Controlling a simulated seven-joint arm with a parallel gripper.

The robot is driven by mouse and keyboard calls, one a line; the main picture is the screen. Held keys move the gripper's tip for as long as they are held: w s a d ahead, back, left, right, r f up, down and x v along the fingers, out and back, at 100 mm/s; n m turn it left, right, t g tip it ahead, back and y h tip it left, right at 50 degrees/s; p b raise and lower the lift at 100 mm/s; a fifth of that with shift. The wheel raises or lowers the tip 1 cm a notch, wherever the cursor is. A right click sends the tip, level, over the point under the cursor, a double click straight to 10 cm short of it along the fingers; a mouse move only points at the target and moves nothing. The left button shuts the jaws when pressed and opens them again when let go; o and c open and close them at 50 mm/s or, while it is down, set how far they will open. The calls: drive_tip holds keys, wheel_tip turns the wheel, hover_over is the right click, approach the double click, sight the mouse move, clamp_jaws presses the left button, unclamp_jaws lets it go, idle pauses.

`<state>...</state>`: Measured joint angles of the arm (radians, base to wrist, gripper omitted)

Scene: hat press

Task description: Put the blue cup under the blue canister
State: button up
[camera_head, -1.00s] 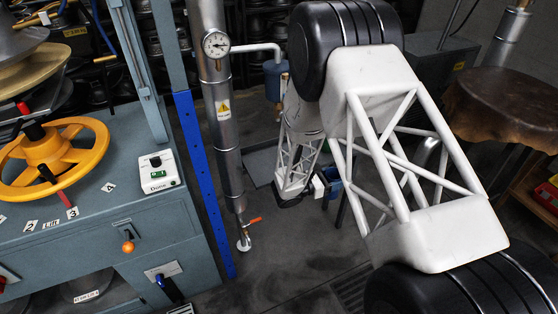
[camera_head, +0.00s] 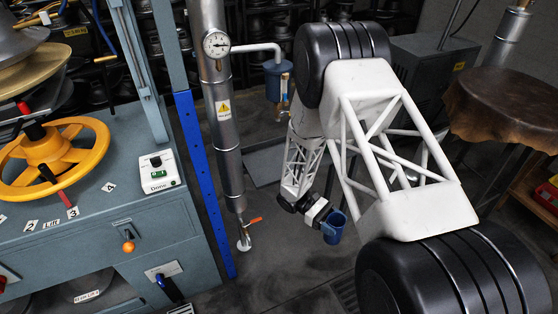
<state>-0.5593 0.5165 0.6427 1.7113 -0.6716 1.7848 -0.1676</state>
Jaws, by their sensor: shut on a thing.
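The blue canister (camera_head: 277,82) is at the back, to the right of the steel pipe and by the end of a thin side pipe. The blue cup (camera_head: 336,230) is held well in front of and below the canister, above the dark floor, and looks roughly upright. My gripper (camera_head: 325,219) is shut on the cup from its left side. The fingertips are small here and their exact grip is hard to make out.
A tall steel pipe (camera_head: 227,150) with a gauge (camera_head: 216,44) and an orange-handled valve (camera_head: 250,224) stands left of my arm. A blue post (camera_head: 205,185) and grey press cabinet (camera_head: 110,240) are farther left. A round brown-covered table (camera_head: 508,105) is at right.

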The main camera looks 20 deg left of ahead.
drive_tip(key=s+a+f+m+g+y, duration=0.1)
drive_tip(key=s+a+m+g+y, duration=0.7)
drive_tip(key=m+g+y, duration=0.25)
drive_tip(key=a+r+m+y, duration=0.2)
drive_tip(key=a+m+y, duration=0.7)
drive_tip(key=y, duration=0.5)
drive_tip(key=w+a+r+m+t+y, duration=0.4)
drive_tip(key=w+a+m+t+y, duration=0.4)
drive_tip(key=w+t, duration=0.25)
drive_tip(key=w+d+r+m+t, duration=0.1)
drive_tip(key=w+m+t, duration=0.3)
drive_tip(key=w+t, duration=0.2)
drive_tip(key=w+d+r+m+t, duration=0.2)
drive_tip(key=w+m+t, duration=0.3)
drive_tip(key=w+t, duration=0.1)
drive_tip(key=shift+w+r+t+y, duration=0.15)
drive_tip(key=shift+r+t+y, duration=0.1)
drive_tip(key=shift+t+y, duration=0.35)
drive_tip(key=shift+d, duration=0.1)
drive_tip(key=w+a+f, duration=0.1)
drive_tip(key=w+a, duration=0.7)
drive_tip(key=w, duration=0.5)
drive_tip(key=shift+w+a+f, duration=0.15)
drive_tip(key=shift+w+f, duration=0.1)
drive_tip(key=shift+w, duration=0.1)
